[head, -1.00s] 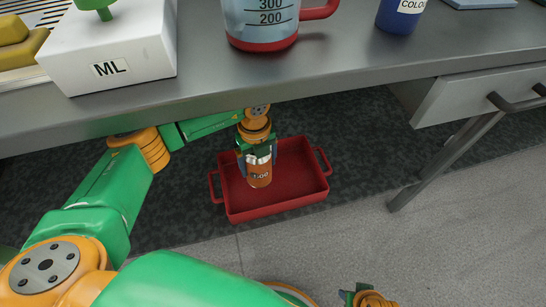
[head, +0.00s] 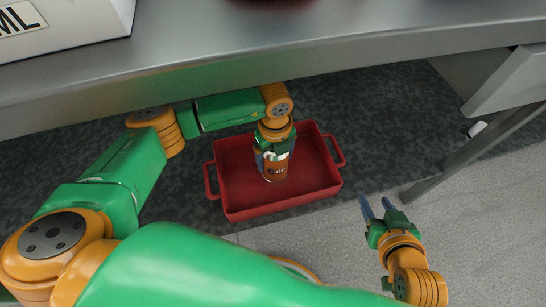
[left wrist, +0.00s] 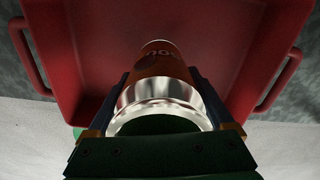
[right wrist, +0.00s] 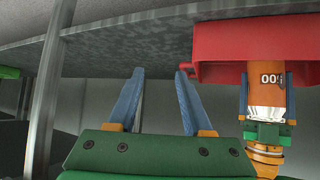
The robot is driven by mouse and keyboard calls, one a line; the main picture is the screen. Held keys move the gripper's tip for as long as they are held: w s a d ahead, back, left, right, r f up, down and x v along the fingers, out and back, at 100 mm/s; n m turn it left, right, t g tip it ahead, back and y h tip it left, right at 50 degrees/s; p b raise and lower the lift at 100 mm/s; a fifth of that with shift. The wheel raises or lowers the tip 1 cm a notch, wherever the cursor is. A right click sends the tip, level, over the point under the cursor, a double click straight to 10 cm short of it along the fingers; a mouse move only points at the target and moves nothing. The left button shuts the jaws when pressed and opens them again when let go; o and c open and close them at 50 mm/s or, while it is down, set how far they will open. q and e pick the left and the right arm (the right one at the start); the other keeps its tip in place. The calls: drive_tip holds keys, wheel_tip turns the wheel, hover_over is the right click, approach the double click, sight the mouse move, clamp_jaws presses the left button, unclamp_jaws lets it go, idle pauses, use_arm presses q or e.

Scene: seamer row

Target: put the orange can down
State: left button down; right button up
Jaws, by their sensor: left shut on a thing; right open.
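The orange can (head: 275,172) is upright inside a red tray (head: 240,200) with two handles, below the bench. My left gripper (head: 274,158) is shut on the can from above, around its silver upper end. The left wrist view looks down past the can (left wrist: 160,65) to the tray's red floor (left wrist: 100,50). In the right wrist view the can (right wrist: 268,80) shows beside the tray wall (right wrist: 215,50); whether its base touches the tray floor is hidden. My right gripper (head: 381,208) is open and empty, to the right of the tray.
A grey metal bench top (head: 330,35) runs across above the tray, with a white box (head: 75,25) on its left. A bench leg (head: 460,160) stands right of the tray. Dark carpet (head: 390,110) and pale floor (head: 480,220) around it are clear.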

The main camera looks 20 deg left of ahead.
use_arm(q)
drive_tip(key=shift+f, duration=0.3)
use_arm(e)
drive_tip(key=shift+w+a+r+t+y, duration=0.15)
drive_tip(key=shift+w+a+r+t, duration=0.15)
drive_tip(key=shift+w+r+t, duration=0.4)
drive_tip(key=shift+w+a+r+t+y, duration=0.2)
drive_tip(key=shift+w+r+t, duration=0.25)
drive_tip(key=shift+r, duration=0.3)
use_arm(q)
drive_tip(key=shift+f, duration=0.1)
use_arm(e)
drive_tip(key=shift+w+a+r, duration=0.1)
drive_tip(key=shift+w+r, duration=0.1)
use_arm(q)
unclamp_jaws()
use_arm(e)
drive_tip(key=shift+r, duration=0.1)
